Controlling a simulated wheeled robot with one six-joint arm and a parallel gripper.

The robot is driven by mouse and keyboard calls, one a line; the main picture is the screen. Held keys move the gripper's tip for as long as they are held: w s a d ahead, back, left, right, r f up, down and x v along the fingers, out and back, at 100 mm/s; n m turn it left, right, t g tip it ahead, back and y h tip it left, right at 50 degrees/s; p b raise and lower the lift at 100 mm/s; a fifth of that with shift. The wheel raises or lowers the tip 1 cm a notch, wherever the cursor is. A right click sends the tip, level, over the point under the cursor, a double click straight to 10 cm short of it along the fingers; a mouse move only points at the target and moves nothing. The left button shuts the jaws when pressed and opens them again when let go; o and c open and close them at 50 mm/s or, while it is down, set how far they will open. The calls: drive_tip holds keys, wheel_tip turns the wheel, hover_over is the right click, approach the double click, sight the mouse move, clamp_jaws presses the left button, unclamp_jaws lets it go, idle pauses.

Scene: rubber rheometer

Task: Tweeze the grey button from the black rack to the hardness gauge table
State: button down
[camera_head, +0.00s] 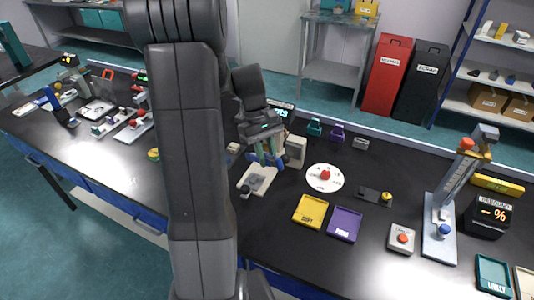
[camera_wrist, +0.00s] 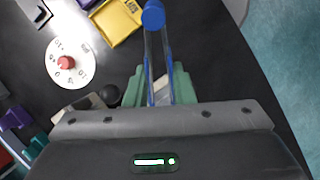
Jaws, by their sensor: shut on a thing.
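My gripper (camera_head: 268,160) is above the bench near a small pale device. In the wrist view its green fingers (camera_wrist: 153,92) are shut on a blue-and-grey tweezers-like tool (camera_wrist: 153,18). The tool has two thin arms and a rounded blue end. I cannot clearly make out the grey button. The hardness gauge (camera_head: 440,235) stands farther right as a tall stand with a blue knob, beside a black display marked with a percent sign (camera_head: 490,215).
A white dial plate (camera_head: 324,178) with a red knob lies between my gripper and the rack. A yellow tray (camera_head: 311,211), a purple tray (camera_head: 344,224) and a red-button box (camera_head: 402,238) line the front. A pale upright block (camera_head: 295,151) stands close behind my gripper.

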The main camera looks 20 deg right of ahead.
wheel_tip(320, 180, down, 8)
drive_tip(key=b, duration=0.5)
drive_tip(key=shift+r, duration=0.25)
drive_tip(key=c, duration=1.7)
unclamp_jaws()
wheel_tip(320, 180, up, 10)
drive_tip(key=p, duration=0.7)
drive_tip(key=shift+p, duration=0.35)
